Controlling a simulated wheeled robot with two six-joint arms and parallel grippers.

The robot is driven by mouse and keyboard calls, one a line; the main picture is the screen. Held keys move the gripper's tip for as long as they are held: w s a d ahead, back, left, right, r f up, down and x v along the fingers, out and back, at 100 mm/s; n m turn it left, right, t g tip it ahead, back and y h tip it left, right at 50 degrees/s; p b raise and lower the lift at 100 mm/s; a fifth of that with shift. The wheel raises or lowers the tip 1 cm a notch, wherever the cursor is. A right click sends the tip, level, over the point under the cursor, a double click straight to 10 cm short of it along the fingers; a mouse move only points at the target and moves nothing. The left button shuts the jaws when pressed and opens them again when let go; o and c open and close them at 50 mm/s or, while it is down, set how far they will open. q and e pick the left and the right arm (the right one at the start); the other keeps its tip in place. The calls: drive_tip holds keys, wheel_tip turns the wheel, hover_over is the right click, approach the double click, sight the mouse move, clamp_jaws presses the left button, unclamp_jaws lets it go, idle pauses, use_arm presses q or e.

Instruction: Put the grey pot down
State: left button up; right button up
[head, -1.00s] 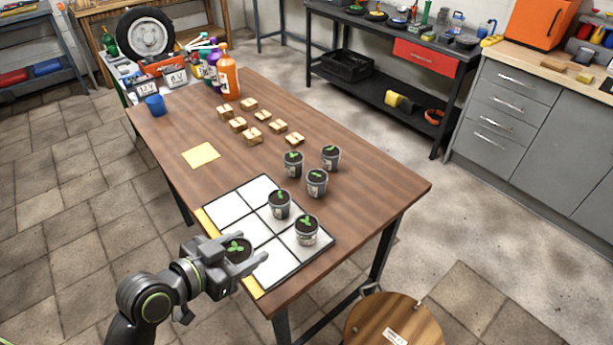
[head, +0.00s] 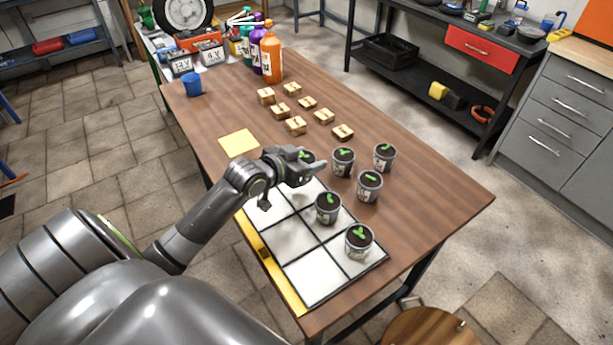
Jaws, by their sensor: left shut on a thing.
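My left gripper (head: 308,173) is shut on a grey pot with a green seedling (head: 305,155). It is over the far end of the white gridded mat (head: 315,276); the gripper hides most of the pot, and I cannot tell whether it touches the mat. Two other grey pots stand on the mat, one in a middle cell (head: 328,209) and one in a right-hand cell (head: 359,242). Three more potted seedlings stand on the bare table just beyond the mat: one near the gripper (head: 343,162), one behind (head: 383,158), one in front (head: 369,187). My right gripper is not in view.
The brown table (head: 425,190) has clear room on its right. Several small wooden blocks (head: 296,126) and a yellow sheet (head: 238,142) lie farther back. A blue cup (head: 192,85) and an orange bottle (head: 271,56) stand at the far end.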

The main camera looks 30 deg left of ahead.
use_arm(q)
wheel_tip(320, 180, down, 4)
drive_tip(key=shift+f, duration=0.4)
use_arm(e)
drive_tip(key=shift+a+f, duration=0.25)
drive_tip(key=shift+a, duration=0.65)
use_arm(q)
drive_tip(key=shift+f+b, duration=0.1)
drive_tip(key=shift+b, duration=0.2)
drive_tip(key=o, duration=1)
drive_tip(key=shift+o, duration=0.2)
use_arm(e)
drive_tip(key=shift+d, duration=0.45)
